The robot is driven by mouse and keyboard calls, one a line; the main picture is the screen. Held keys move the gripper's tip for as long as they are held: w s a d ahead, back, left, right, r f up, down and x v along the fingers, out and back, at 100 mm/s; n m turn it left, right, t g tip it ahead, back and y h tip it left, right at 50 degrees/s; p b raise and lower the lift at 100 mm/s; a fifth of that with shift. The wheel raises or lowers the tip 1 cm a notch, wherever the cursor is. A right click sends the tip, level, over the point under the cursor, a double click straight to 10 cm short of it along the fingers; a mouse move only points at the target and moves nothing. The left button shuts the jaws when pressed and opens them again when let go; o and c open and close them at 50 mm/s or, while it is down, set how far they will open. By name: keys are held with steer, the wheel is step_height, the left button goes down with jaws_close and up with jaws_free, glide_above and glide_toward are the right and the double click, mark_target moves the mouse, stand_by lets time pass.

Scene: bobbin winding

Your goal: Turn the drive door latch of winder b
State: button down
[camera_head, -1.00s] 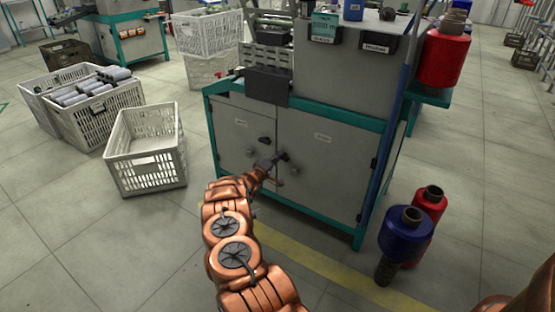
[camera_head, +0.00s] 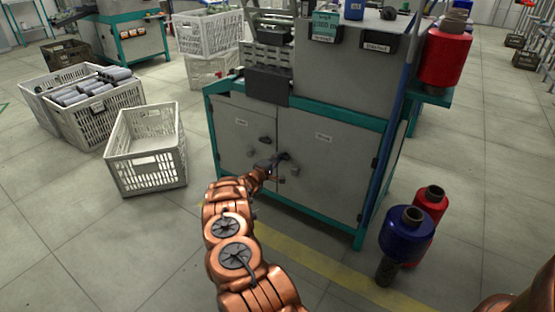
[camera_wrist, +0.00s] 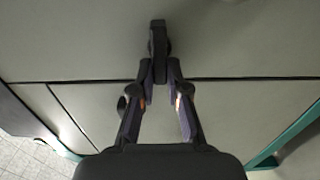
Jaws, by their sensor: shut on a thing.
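The winder (camera_head: 345,70) is a grey cabinet with a teal frame, with a left door (camera_head: 240,140) and a right door (camera_head: 330,150) at the front. A small dark latch handle (camera_wrist: 158,38) is at the top centre of the wrist view, near the seam between the doors. My gripper (camera_wrist: 159,72) is shut on this latch, its fingertips on either side of the handle's lower part. In the head view my gripper (camera_head: 275,160) is at the doors' meeting edge, and the latch is mostly hidden by it. Another dark knob (camera_wrist: 122,104) shows left of my fingers.
A white crate (camera_head: 148,180) stands empty on the floor to the left. Blue (camera_head: 405,240) and red (camera_head: 432,200) bobbins stand on the floor at right. A crate of grey bobbins (camera_head: 100,125) is farther left. Open floor lies in front of the cabinet.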

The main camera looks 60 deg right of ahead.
steer(key=c, duration=1.2)
jaws_free()
steer(key=shift+o, duration=0.2)
steer(key=shift+a, duration=0.15)
steer(key=a, duration=1.1)
steer(key=shift+s+a, duration=0.25)
steer(key=shift+a, duration=0.15)
